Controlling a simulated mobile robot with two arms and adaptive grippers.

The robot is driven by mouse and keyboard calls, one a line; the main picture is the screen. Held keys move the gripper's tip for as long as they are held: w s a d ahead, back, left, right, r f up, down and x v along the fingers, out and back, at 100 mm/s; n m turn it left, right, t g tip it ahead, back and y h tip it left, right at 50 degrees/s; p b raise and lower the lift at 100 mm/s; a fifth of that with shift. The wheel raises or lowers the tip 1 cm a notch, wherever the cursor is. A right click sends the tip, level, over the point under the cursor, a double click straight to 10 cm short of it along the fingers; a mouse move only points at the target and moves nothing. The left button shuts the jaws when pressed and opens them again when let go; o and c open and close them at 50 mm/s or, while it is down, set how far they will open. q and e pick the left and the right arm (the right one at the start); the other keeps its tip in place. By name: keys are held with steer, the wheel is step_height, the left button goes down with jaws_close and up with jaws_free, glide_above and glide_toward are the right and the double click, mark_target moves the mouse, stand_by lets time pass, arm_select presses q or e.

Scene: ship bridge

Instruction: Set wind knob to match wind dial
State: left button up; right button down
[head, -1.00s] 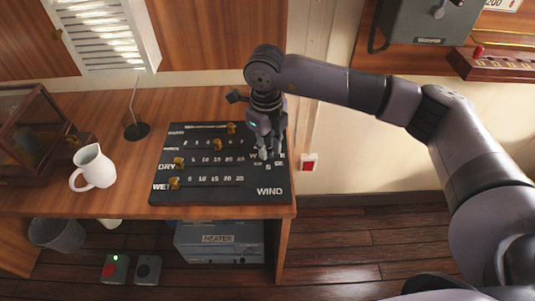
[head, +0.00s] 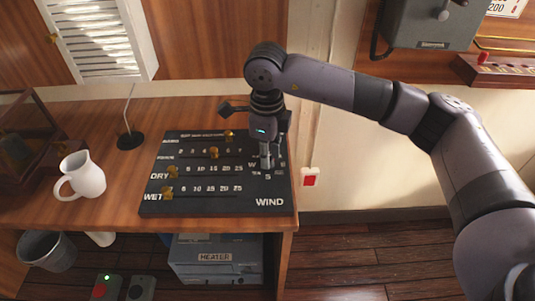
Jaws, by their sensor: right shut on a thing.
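A black board (head: 210,207) lies on the wooden desk, with rows of white numbers, several brass knobs and the word WIND at its lower right. My right gripper (head: 267,164) points down over the board's right side, where a ring of compass letters is partly covered. Its fingers are close together, shut on the wind knob at the middle of those letters. The knob is hidden by the fingers, so I cannot tell which way it points. I cannot make out a separate wind dial. My left gripper is not in view.
A white jug (head: 82,177) stands on the desk (head: 112,218) left of the board, near a thin black-based stand (head: 131,140). A glass-sided wooden case (head: 27,145) is at far left. A red-and-white wall switch (head: 310,177) is just right of the desk.

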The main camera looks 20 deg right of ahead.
steer(key=shift+w+r, duration=0.1)
steer(key=c, duration=1.4)
jaws_free()
steer(key=r, duration=1.2)
steer(key=shift+s, duration=0.2)
steer(key=shift+f, duration=0.1)
